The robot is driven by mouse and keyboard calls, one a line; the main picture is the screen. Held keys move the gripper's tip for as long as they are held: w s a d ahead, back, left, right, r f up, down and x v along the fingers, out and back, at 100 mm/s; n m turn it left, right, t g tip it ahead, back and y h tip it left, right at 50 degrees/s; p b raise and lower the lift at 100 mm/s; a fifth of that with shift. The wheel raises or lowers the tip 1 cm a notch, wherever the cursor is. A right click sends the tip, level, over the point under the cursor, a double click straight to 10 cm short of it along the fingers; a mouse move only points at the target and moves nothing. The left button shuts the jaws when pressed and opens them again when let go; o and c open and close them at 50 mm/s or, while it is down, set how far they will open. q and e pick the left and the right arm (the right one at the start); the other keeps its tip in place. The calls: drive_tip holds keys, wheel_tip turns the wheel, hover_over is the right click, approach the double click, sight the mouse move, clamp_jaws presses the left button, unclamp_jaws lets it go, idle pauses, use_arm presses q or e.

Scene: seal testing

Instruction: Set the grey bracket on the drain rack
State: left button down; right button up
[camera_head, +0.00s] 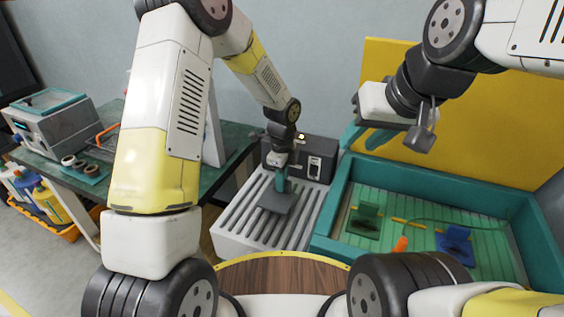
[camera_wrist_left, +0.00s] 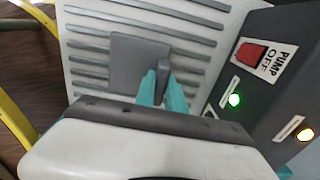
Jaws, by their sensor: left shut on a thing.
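The grey bracket (camera_head: 276,202) is a flat plate with an upright tab. It also shows in the left wrist view (camera_wrist_left: 135,65). My left gripper (camera_head: 281,184) is shut on the tab, its teal fingers (camera_wrist_left: 163,92) on either side of it. The plate lies level over the slats of the white drain rack (camera_head: 238,232), well inside its edges; I cannot tell whether it touches them. The rack fills the upper part of the left wrist view (camera_wrist_left: 85,38). My right gripper (camera_head: 370,138) hangs above the teal tank, away from the bracket; its finger gap is unclear.
A dark pump box (camera_head: 316,166) with a red switch and lit lamps stands behind the rack. The teal-walled tank (camera_head: 334,200) to the right holds a green bracket (camera_head: 364,220) and a blue bracket (camera_head: 455,242). A green bench (camera_head: 232,160) stands left. The rack's near slats are bare.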

use_arm(q)
drive_tip(key=shift+f, duration=0.35)
drive_tip(key=shift+f, duration=0.75)
idle(0.6)
drive_tip(key=c, duration=1.3)
unclamp_jaws()
drive_tip(key=shift+r, duration=0.1)
drive_tip(key=shift+r, duration=2.9)
